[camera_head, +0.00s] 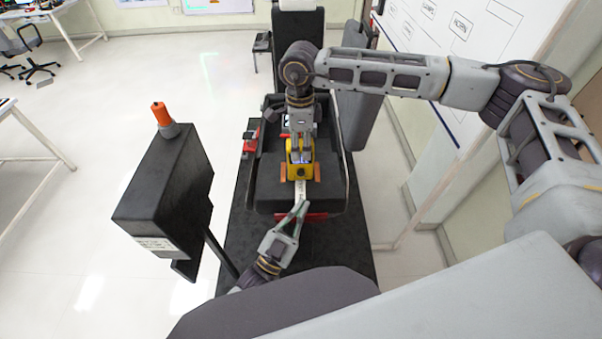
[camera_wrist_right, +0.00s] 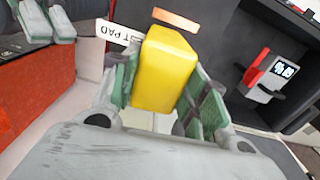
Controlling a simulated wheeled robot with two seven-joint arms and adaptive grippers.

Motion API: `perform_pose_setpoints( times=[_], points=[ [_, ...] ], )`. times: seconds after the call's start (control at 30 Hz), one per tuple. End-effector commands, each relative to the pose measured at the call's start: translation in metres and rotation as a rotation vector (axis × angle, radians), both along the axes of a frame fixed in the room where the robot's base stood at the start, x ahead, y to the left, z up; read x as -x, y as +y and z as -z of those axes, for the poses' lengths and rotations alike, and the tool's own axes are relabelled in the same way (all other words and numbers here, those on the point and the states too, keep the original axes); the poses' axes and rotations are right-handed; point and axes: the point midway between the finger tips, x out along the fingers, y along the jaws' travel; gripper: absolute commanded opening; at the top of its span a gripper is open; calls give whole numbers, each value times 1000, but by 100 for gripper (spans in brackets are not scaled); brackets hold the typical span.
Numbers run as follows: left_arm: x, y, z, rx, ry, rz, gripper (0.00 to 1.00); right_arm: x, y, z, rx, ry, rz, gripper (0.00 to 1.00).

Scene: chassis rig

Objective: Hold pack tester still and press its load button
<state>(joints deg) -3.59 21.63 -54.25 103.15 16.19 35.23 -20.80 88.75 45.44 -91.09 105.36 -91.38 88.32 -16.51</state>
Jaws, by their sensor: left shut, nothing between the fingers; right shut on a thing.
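In the right wrist view the green-padded fingers of this gripper (camera_wrist_right: 165,95) are shut on the yellow tester body (camera_wrist_right: 165,72). My left gripper (camera_head: 303,204) is shut and empty, just nearer than the tester, with its tips by a white strip (camera_head: 300,188). It also shows in the right wrist view (camera_wrist_right: 48,22), apart from the tester. I cannot make out the load button.
The white strip (camera_wrist_right: 113,32) ends in "T PAD". A dark box with an orange-topped beacon (camera_head: 162,116) stands further left.

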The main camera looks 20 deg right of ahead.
Motion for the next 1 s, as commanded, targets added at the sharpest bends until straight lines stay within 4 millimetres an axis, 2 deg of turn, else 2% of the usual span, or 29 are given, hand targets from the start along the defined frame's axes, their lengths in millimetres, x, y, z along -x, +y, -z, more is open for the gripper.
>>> perform_pose_setpoints(
  times=[0.6,1.0],
  points=[
    [-54,-13,0,0,-1,0,0,0,0,0,-1,-1,0,13],
    [-69,-17,0,0,0,0,0,0,0,0,-1,-1,0,13]
  ],
)
